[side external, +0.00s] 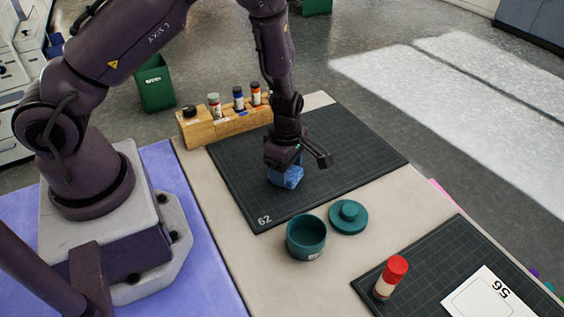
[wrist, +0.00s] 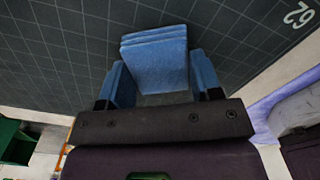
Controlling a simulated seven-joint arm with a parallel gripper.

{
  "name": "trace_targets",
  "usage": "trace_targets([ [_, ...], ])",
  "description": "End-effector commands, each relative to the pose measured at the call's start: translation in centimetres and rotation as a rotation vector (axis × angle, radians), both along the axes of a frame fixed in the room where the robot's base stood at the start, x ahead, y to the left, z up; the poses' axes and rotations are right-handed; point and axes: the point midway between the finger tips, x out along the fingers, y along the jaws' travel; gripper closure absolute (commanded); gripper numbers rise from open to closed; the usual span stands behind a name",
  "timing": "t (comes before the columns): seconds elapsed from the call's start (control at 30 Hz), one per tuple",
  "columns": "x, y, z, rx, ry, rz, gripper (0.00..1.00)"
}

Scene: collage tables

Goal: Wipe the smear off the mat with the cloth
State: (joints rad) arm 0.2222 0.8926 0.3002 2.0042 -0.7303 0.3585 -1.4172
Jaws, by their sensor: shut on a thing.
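The folded blue cloth (side external: 287,179) is on or just above the dark gridded mat (side external: 345,150) marked 62. My gripper (side external: 285,166) points down over the mat and is shut on the cloth. In the wrist view, the layered cloth (wrist: 155,60) sits between the two blue fingers of my gripper (wrist: 160,88), with the gridded mat (wrist: 50,45) behind it. I cannot tell whether the cloth touches the mat. No smear shows in either view; the cloth and gripper hide part of the mat.
A wooden rack (side external: 226,126) with several bottles stands along the mat's back-left edge. An open teal pot (side external: 305,238) and its lid (side external: 348,217) are in front of the mat. A red-capped bottle (side external: 391,278) and a white card (side external: 490,297) are on a second mat (side external: 446,250).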

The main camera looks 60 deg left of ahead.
Motion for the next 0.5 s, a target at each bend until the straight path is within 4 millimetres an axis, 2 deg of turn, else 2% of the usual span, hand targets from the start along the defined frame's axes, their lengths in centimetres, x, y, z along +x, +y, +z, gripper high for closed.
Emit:
trace_targets([
  [0.13, 0.03, -0.76, -0.03, 0.0, 0.0, -0.001, 0.64],
  [0.37, 0.02, -0.79, -0.02, 0.0, 0.0, 0.0, 0.64],
  [0.5, 0.1, -0.8, 0.67, 0.001, -0.003, -0.001, 0.64],
])
